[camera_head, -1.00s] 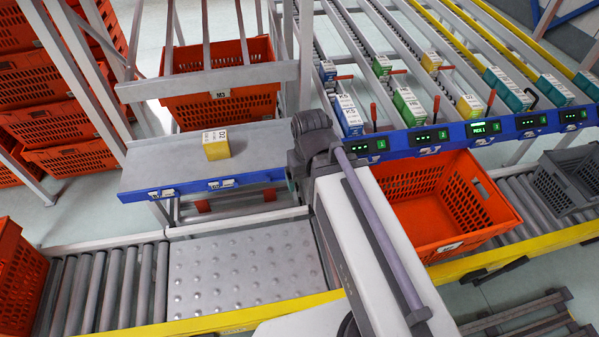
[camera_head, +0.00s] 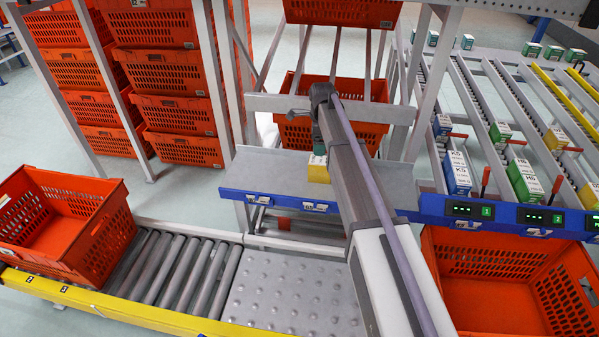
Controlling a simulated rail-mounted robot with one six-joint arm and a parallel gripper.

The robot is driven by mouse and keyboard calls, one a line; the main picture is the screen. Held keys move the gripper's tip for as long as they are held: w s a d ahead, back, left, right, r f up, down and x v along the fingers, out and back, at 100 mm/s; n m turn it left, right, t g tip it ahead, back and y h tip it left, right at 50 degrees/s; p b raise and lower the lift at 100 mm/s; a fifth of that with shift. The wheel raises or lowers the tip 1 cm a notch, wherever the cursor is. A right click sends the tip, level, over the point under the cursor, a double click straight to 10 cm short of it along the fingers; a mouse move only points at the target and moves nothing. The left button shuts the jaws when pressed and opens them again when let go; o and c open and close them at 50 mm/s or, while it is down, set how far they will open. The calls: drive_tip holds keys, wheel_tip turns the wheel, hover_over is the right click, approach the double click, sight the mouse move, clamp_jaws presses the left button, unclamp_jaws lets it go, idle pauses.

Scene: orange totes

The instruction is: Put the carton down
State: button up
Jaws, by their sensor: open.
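The yellow carton (camera_head: 318,170) with a white top stands on the grey metal shelf (camera_head: 262,172) with the blue front edge, left of the flow racks. My gripper (camera_head: 319,148) points down at the end of my arm, directly over the carton in the picture. The jaws are open. The fingertips are small and partly merge with the carton's top, so I cannot tell whether they touch it. My arm hides the right side of the carton and part of the shelf.
An empty orange tote (camera_head: 75,222) sits on the roller conveyor at left. Another orange tote (camera_head: 500,255) stands at lower right. Several cartons, such as a blue-white one (camera_head: 456,172), fill the sloped lanes. The studded plate (camera_head: 285,290) is clear.

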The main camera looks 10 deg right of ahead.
sight(321, 160)
drive_tip(key=shift+s+d+m, duration=0.2)
drive_tip(key=shift+d+m, duration=0.3)
wheel_tip(321, 160, down, 11)
drive_tip(key=b, duration=1.1)
drive_tip(key=shift+a, duration=0.15)
drive_tip(key=shift+r, duration=0.15)
drive_tip(key=shift+c, duration=0.2)
drive_tip(key=c, duration=1.2)
wheel_tip(321, 160, up, 11)
drive_tip(key=p, duration=1.1)
drive_tip(key=shift+f, duration=0.35)
drive_tip(key=shift+b, duration=0.3)
wheel_tip(321, 160, down, 10)
drive_tip(key=b, duration=1)
drive_tip(key=shift+f, duration=0.25)
drive_tip(key=shift+r, duration=0.3)
drive_tip(key=shift+f, duration=0.2)
drive_tip(key=o, duration=1.2)
drive_tip(key=shift+c, duration=0.2)
